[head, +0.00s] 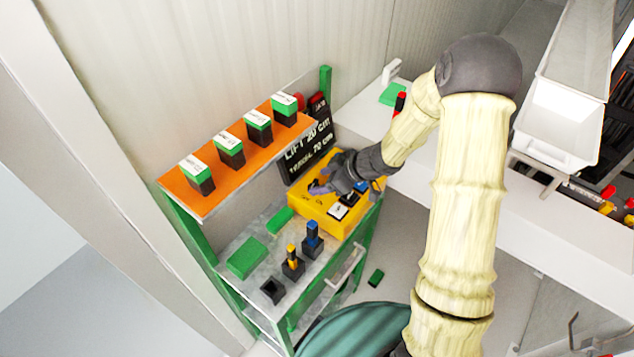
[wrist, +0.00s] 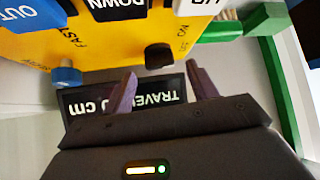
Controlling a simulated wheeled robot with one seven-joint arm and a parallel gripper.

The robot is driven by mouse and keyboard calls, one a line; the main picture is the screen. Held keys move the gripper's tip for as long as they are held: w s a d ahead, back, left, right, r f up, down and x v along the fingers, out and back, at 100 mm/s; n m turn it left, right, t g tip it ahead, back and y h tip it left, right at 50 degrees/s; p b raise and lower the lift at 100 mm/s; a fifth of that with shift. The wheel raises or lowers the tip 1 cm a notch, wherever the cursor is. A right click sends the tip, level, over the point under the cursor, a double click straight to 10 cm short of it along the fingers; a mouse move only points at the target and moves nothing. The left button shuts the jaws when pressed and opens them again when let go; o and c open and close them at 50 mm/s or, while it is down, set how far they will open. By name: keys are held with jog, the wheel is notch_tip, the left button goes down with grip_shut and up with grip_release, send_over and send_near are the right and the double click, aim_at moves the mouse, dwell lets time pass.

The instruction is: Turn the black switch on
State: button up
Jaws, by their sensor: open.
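The yellow control box (head: 318,209) sits on the right end of the workbench, and it fills the upper part of the wrist view (wrist: 40,50). The small black switch (wrist: 158,56) stands on the box near the ON lettering, which appears upside down. My gripper (wrist: 160,84) is open, with one purple finger on each side of the switch's line. The switch shows just beyond the fingertips, and I see no contact. In the head view my gripper (head: 320,187) is over the box and hides the switch.
A blue knob (wrist: 67,76) sits on the box left of my fingers. White and black push buttons (wrist: 117,8) line the box. A black sign (head: 308,150) stands behind it. An orange shelf (head: 215,195) with several green-topped blocks is at left. Blue and yellow joysticks (head: 312,240) stand on the bench.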

jog(key=shift+x, duration=1.15)
jog(key=shift+c, duration=0.2)
jog(key=c, duration=0.9)
jog(key=shift+c, duration=0.2)
